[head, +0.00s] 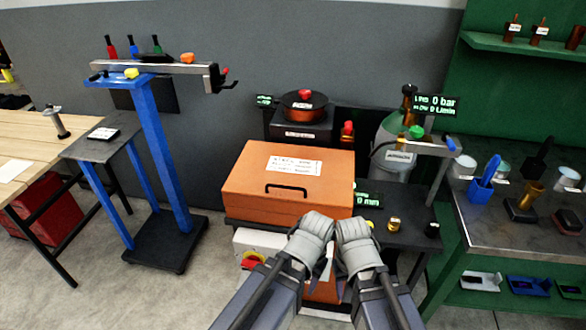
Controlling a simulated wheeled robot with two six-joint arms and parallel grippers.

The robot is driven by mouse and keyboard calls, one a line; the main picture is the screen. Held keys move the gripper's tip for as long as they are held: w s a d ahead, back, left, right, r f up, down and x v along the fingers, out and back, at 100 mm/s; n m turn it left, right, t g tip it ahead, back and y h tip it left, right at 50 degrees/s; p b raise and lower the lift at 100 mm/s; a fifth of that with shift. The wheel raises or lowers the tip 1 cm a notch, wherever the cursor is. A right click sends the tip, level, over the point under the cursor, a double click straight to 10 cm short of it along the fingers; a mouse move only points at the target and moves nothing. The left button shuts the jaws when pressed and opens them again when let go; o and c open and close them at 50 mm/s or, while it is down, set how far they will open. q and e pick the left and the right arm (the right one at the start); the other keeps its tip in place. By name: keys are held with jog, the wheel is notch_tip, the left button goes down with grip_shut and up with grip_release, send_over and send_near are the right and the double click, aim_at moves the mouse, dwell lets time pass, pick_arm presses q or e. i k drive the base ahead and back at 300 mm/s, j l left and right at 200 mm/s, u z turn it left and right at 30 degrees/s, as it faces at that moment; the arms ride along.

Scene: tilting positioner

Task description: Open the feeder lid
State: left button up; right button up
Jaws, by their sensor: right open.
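The orange feeder box (240,200) stands on a dark stand in the middle of the head view. Its lid (245,165) lies flat and looks shut, with a white printed label on top. A black bar handle (286,187) is near the front edge. My left gripper (318,220) and right gripper (351,222) are side by side at the box's lower right front, below and right of the handle, and apart from it. The right gripper is open with nothing seen in it. The left gripper's fingers are hidden by its own wrist.
A blue post with a horizontal arm (160,140) stands at left beside a wooden bench (30,150). Behind the box are a round orange-and-black pot (304,108) and a grey gas cylinder (400,135). A green workbench (500,215) with cups and tools is at right. Floor is clear at front left.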

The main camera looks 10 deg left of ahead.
aim_at(302, 174)
jog(key=k, duration=0.55)
jog(key=k+z, duration=0.1)
jog(key=z, duration=0.55)
jog(key=j+z, duration=0.15)
jog(key=z, duration=0.7)
jog(key=k+j, duration=0.1)
jog(key=j, duration=0.9)
jog(key=k+j, duration=0.1)
jog(key=j, duration=1.95)
jog(key=k+j, duration=0.15)
jog(key=j, duration=0.85)
jog(key=k+j, duration=0.1)
jog(key=j, duration=0.9)
jog(key=i, duration=0.5)
